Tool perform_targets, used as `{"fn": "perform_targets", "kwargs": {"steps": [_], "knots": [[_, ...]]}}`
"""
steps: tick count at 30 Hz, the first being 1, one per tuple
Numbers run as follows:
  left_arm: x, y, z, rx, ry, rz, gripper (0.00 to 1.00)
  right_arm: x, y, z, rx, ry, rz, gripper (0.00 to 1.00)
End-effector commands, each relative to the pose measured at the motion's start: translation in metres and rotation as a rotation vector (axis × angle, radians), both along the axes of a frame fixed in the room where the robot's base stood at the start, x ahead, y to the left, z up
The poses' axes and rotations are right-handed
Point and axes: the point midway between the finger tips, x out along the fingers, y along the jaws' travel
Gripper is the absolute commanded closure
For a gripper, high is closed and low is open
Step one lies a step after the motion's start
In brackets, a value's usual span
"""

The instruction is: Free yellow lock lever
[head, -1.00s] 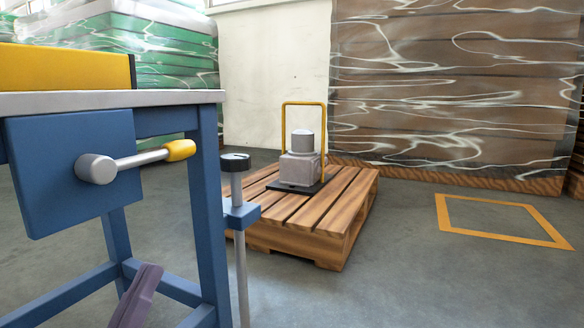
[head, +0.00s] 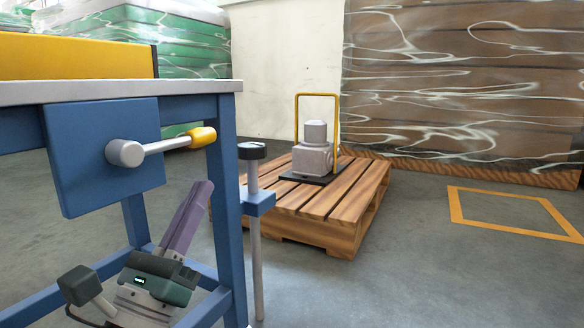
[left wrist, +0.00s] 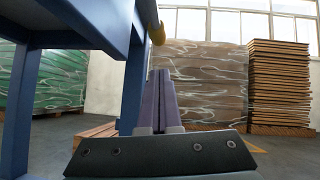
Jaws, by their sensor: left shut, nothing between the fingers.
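The lock lever is a grey metal rod with a yellow grip (head: 202,137), on a round grey hub on the blue plate (head: 82,158) of the workbench. It points right and slightly up. In the left wrist view the yellow grip (left wrist: 157,34) shows at the top, beyond the fingers. My left gripper (head: 203,190) is below the lever, its purple fingers pointing up and slightly right. The fingers are together with nothing between them, and a gap separates them from the grip. My right gripper is not in view.
The bench's blue leg (head: 226,215) stands right beside my left gripper. A grey post with a black knob (head: 252,151) stands right of it. A wooden pallet (head: 345,208) carries a grey machine (head: 315,155). Open floor lies at the right front.

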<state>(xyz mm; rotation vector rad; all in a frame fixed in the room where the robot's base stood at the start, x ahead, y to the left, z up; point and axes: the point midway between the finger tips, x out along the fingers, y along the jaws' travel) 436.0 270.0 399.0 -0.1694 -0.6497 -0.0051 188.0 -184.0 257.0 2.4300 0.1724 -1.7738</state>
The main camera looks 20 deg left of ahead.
Motion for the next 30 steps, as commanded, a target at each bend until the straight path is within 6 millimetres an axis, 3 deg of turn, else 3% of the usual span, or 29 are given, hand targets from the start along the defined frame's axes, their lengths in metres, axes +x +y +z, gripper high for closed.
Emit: {"fn": "perform_targets", "kwargs": {"steps": [4,12,30], "knots": [[0.000,0.002,0.018,0.003,-0.002,0.001,1.00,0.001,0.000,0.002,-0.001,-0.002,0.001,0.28],[0.003,0.005,0.034,0.001,0.001,0.000,1.00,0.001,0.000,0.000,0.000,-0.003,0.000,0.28],[0.003,0.015,0.039,0.000,-0.022,0.002,1.00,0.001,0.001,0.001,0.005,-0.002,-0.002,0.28]]}}
